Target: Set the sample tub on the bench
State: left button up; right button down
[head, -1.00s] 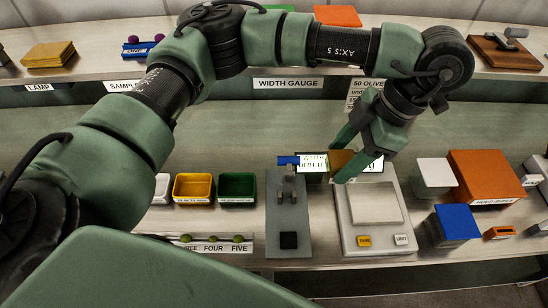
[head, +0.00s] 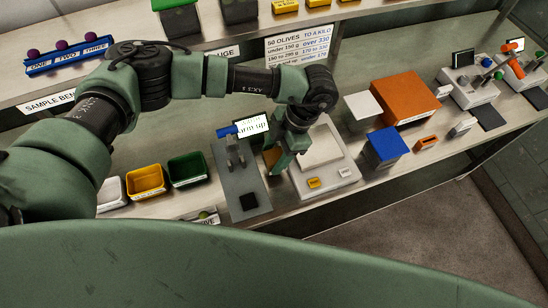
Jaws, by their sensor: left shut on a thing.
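My left gripper (head: 275,162) is shut on a small ochre tub, which looks like the sample tub (head: 271,155). The fingers and wrist hide most of the tub. The gripper is over the bench (head: 210,205), between the width gauge (head: 240,180) and the scale (head: 325,170), close to the scale's left edge. I cannot tell whether the tub touches the bench. My right gripper is not in view.
White (head: 112,193), yellow (head: 146,182) and green (head: 188,170) trays stand left of the gauge. A blue-topped block (head: 387,145) and a large orange box (head: 405,98) stand right of the scale. A shelf (head: 215,28) runs behind.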

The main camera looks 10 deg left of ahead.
aim_at(273, 163)
pick_arm(q)
notch_tip(273, 163, down, 3)
jog(key=shift+f+p, duration=0.2)
jog(key=shift+p, duration=0.25)
jog(key=shift+f, duration=0.2)
jog(key=o, duration=1.5)
